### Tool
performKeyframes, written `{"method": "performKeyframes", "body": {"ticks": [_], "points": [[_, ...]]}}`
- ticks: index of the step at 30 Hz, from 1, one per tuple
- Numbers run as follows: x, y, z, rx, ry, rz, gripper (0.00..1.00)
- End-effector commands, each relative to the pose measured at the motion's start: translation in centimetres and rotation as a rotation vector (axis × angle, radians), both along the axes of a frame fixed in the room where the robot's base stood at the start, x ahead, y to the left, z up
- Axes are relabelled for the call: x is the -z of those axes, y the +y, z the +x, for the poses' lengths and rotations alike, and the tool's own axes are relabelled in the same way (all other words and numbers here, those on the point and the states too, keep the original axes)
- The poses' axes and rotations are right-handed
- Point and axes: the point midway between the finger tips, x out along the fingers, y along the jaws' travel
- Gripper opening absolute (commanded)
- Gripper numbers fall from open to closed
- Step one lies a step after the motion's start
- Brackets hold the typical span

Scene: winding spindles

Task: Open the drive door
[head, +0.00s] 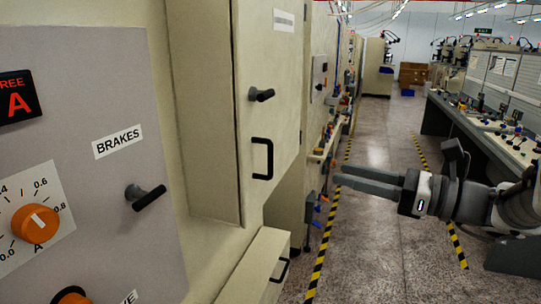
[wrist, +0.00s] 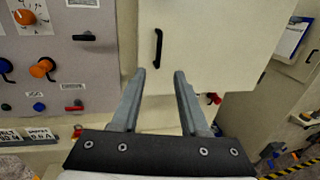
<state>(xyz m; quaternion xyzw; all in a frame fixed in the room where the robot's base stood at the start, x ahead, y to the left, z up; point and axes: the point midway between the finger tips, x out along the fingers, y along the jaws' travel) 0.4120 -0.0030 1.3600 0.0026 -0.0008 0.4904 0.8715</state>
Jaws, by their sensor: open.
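The cream cabinet door (head: 275,60) is on the left-hand machine and carries a small label too blurred to read. I see no open gap at it. Its black bar handle (head: 262,158) is upright, with a black lever (head: 261,95) above it. In the wrist view the door (wrist: 205,50) fills the top middle, its handle (wrist: 158,48) near its left edge. My gripper (head: 341,177) is open and empty, right of the handle in the head view. In the wrist view the handle shows just beyond the gap between my fingertips (wrist: 160,72), not touched.
A grey panel (head: 90,220) with a BRAKES lever and orange knob stands at left. A cream box with a handle (head: 250,272) juts out below the door. The aisle floor (head: 385,135) is clear between striped lines; a console (head: 490,125) stands at right.

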Motion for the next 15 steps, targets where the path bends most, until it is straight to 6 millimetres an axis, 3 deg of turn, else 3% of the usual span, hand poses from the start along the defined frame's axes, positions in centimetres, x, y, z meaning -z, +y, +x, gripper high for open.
{"method": "performKeyframes", "body": {"ticks": [15], "points": [[-0.1, 9.3, 5.4, -0.007, 0.000, -0.004, 0.44]]}}
